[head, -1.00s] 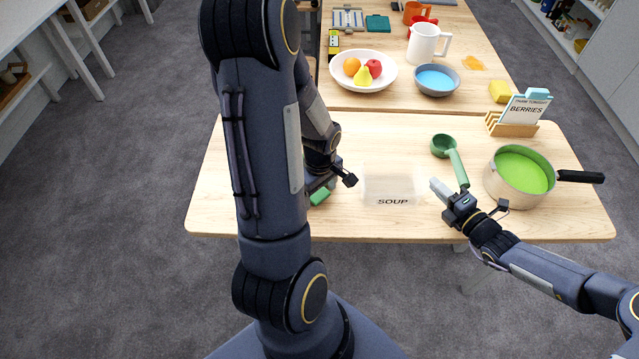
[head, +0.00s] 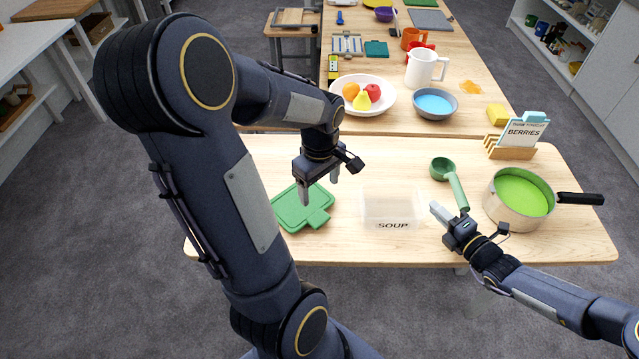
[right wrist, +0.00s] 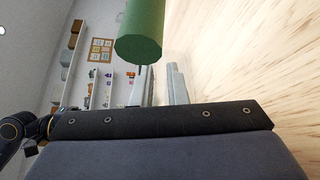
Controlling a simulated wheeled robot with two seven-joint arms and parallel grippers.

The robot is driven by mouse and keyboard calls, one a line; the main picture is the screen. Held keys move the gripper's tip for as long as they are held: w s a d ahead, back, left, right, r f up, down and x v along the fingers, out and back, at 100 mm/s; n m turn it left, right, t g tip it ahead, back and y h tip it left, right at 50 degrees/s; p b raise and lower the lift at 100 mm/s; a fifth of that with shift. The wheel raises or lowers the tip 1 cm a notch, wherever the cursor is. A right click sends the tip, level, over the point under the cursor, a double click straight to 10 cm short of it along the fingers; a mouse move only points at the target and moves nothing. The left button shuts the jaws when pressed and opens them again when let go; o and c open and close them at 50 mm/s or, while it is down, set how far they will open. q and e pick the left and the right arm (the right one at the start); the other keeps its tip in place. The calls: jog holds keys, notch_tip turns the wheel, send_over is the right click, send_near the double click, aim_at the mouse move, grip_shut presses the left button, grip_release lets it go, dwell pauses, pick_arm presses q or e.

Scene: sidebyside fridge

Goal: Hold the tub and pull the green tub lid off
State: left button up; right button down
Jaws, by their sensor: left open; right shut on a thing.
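The clear tub (head: 375,214) labelled SOUP stands upright on the table, open at the top. The green tub lid (head: 290,210) lies on the table left of the tub, apart from it. My left gripper (head: 320,188) is open and empty above the lid, its fingers pointing down. My right gripper (head: 440,214) is low at the tub's right side, shut on its edge; the contact itself is hard to see. In the right wrist view, its fingers (right wrist: 163,85) show partly behind the end of a green handle.
The green ladle (head: 456,188) lies close beside my right gripper. A pot (head: 505,208) of green soup stands to the right. A card rack (head: 510,150), a blue bowl (head: 451,110) and a fruit bowl (head: 385,105) are behind. The table's front edge is near.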

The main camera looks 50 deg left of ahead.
jog(key=shift+s+d+f, duration=0.1)
jog(key=shift+f, duration=0.35)
jog(key=c, duration=1.4)
grip_release()
jog(key=shift+o, duration=0.3)
jog(key=shift+r, duration=0.2)
jog(key=v, duration=1.2)
jog(key=shift+f, duration=0.1)
